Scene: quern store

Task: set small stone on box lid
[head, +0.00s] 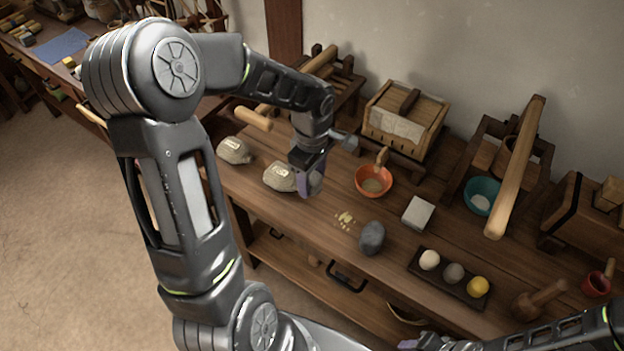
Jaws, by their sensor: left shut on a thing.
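My left gripper (308,182) is above the bench near the grain sacks, its purple-tipped fingers shut on a small grey thing (317,183). It looks like a small stone, mostly hidden by the fingers. A wooden box (376,138) with a slatted lid (428,106) stands against the wall, behind and to the right of this gripper.
Two tied sacks (234,151) (279,177) lie left of the gripper. An orange bowl (374,190), dark grey stone (372,238), pale block (419,213) and dark tray (425,278) with three balls are to the right. A long wooden lever (515,170) rises farther right.

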